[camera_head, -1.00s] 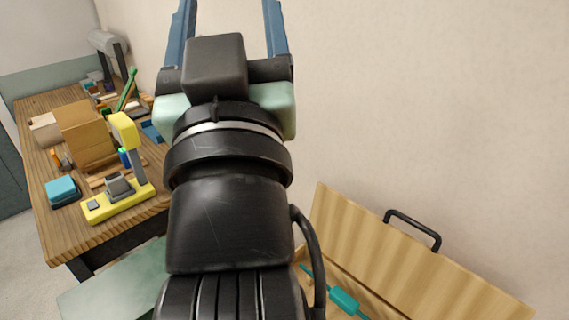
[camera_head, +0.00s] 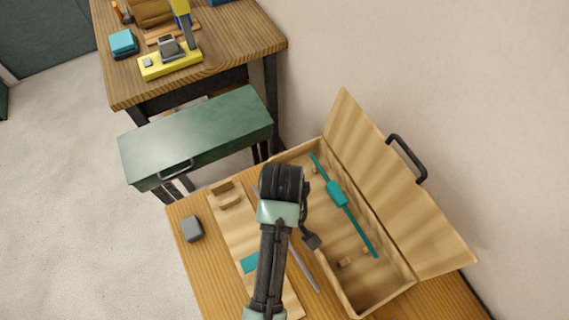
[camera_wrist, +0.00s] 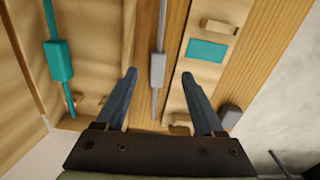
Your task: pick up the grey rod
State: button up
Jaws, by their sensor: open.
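The grey rod (camera_wrist: 158,68) shows between my fingers in the wrist view, a thin shaft with a thicker grey block along it. It lies on a strip of wooden table between the open case and a pale wooden board. My gripper (camera_wrist: 160,75) is open and empty, with one finger to each side of the rod. I cannot tell the height left between fingertips and rod.
The open wooden case (camera_head: 345,306) holds a teal rod (camera_head: 338,194); its raised lid (camera_head: 400,190) stands by the wall. The pale board (camera_head: 232,213) bears a teal patch (camera_head: 250,263). A grey block (camera_head: 192,228) sits to the left. A green cabinet (camera_head: 200,135) stands behind.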

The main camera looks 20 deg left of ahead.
jog(key=shift+w+f+p, duration=0.2)
jog(key=shift+f+p, duration=0.3)
jog(key=shift+f, duration=3.6)
grip_shut()
